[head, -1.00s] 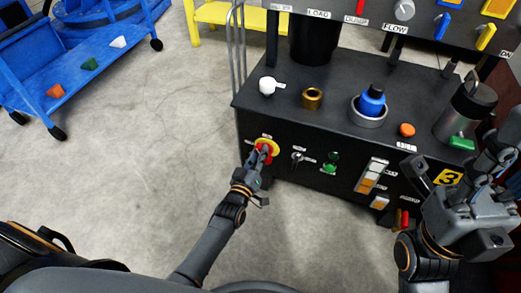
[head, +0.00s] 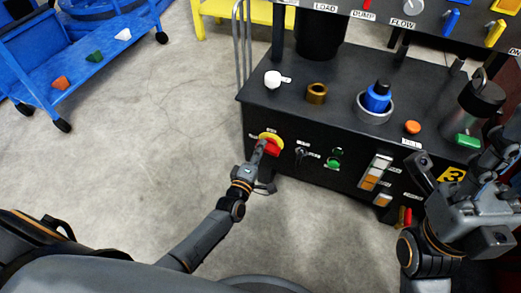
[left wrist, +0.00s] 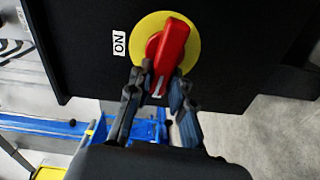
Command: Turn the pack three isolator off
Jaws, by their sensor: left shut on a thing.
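The isolator is a red rotary handle (head: 271,148) on a yellow round plate (head: 266,137), at the left end of the dark cabinet's front. A yellow "3" sign (head: 453,175) is at the cabinet's right. My left gripper (head: 257,156) is shut on the red handle. In the left wrist view the handle (left wrist: 170,45) reaches down between the fingertips (left wrist: 158,88) and slants slightly. A white ON label (left wrist: 119,43) is left of the plate there, and the handle does not point at it. My right gripper (head: 462,165) is open and empty before the cabinet's right part.
Right of the isolator are a key switch (head: 300,153), a green button (head: 335,158) and lit switches (head: 375,172). A white knob, brass ring, blue knob (head: 377,97) and orange button stand on top. A blue cart (head: 85,75) is at far left. The floor between is clear.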

